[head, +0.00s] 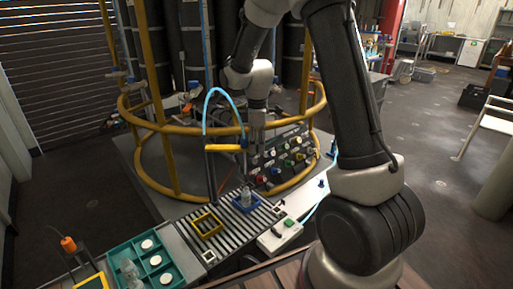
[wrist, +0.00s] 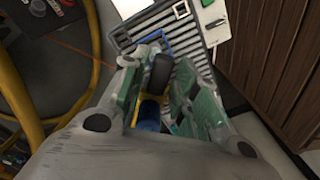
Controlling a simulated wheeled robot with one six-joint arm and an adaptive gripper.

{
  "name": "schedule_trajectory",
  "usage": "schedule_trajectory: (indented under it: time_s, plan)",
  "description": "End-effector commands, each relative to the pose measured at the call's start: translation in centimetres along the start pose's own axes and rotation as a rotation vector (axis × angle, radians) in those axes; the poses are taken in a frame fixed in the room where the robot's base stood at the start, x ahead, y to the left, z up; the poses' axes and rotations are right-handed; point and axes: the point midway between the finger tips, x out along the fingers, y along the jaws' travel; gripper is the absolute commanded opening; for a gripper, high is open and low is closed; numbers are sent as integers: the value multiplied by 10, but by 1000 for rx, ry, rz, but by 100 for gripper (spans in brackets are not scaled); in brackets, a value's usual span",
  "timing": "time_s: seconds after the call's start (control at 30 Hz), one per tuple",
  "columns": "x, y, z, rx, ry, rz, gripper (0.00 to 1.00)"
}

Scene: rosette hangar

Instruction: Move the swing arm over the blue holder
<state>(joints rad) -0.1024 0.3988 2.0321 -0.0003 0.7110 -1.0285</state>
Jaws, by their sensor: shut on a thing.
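The swing arm (head: 223,148) is a yellow bar on a thin dark post, with a light blue hose arching above it and a blue part at its right end. The blue holder (head: 245,203) sits on the slatted deck with a clear bottle (head: 247,194) in it. My gripper (head: 257,142) is at the bar's right end, above the holder in the picture. In the wrist view my gripper (wrist: 160,100) is shut on the swing arm, with its dark knob (wrist: 161,72) and blue part (wrist: 148,114) between the green pads. The blue holder's edge (wrist: 152,37) shows just beyond; the bottle is hidden there.
A yellow holder (head: 207,225) stands left of the blue one on the deck. A teal tray (head: 153,262) with white discs lies front left. A yellow rail (head: 165,129) rings the dark columns behind. A panel of coloured knobs (head: 288,157) stands to the right.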

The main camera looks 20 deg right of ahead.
Motion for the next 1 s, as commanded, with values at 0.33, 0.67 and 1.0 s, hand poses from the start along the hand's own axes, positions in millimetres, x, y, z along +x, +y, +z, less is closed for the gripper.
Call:
schedule_trajectory:
  time_s: [0.33,0.67,1.0]
  plan:
    - [0,4,-1,-22,2,2,0]
    - [0,4,-1,-21,1,1,41]
    - [-10,4,-1,-21,2,3,41]
